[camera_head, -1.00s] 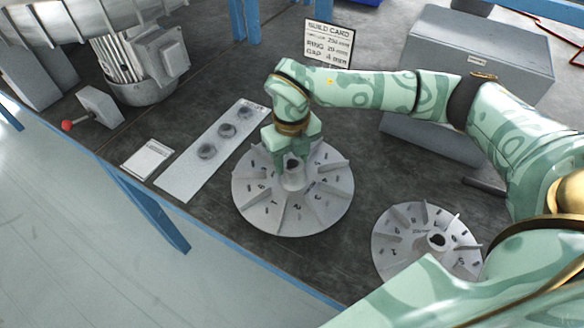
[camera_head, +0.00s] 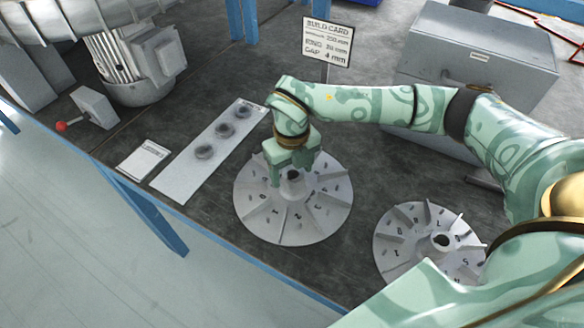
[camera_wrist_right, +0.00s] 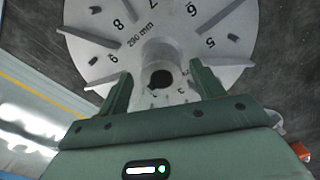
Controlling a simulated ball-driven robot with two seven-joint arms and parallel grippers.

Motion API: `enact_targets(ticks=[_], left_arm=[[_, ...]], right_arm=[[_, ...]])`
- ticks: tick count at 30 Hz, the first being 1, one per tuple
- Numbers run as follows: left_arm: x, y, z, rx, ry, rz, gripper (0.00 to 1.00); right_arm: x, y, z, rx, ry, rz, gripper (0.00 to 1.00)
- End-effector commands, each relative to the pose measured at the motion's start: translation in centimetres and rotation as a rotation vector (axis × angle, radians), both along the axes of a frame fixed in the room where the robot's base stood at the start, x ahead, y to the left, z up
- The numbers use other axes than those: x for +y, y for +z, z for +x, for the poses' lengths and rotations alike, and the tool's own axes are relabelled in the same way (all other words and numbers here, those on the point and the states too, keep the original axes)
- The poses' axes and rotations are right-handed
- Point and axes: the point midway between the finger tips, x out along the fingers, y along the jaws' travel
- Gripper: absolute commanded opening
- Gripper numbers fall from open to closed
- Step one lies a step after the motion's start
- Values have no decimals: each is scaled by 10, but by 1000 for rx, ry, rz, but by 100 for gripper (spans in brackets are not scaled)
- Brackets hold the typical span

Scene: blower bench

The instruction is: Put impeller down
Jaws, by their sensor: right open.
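A grey finned impeller (camera_head: 262,218) lies flat on the dark bench, numbers on its disc facing up. In the right wrist view the impeller (camera_wrist_right: 205,62) reads "290 mm" beside its hub. My right gripper (camera_head: 293,172) is above the impeller's hub. Its fingers (camera_wrist_right: 162,90) are spread on either side of the hub, with gaps visible; the gripper is open. Part of the impeller's far side is hidden behind the gripper. My left gripper is not in view.
A second, smaller impeller (camera_head: 408,218) lies to the right, partly behind my arm. A pale strip with several dark rings (camera_head: 185,178) and a white card (camera_head: 143,160) lie left. A build card (camera_head: 327,42), grey box (camera_head: 480,65) and blower motor (camera_head: 135,62) stand farther back.

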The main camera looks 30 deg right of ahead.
Motion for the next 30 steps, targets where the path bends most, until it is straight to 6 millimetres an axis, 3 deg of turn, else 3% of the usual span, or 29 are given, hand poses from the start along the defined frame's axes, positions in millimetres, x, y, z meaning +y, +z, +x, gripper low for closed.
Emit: enact_targets(ticks=[5,18,24,30], left_arm=[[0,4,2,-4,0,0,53],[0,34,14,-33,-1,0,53],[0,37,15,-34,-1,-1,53],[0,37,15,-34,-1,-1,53]], right_arm=[[0,14,1,-4,1,0,67],[0,111,1,-6,0,0,67],[0,126,0,-1,0,0,67],[0,126,0,0,0,0,67]])
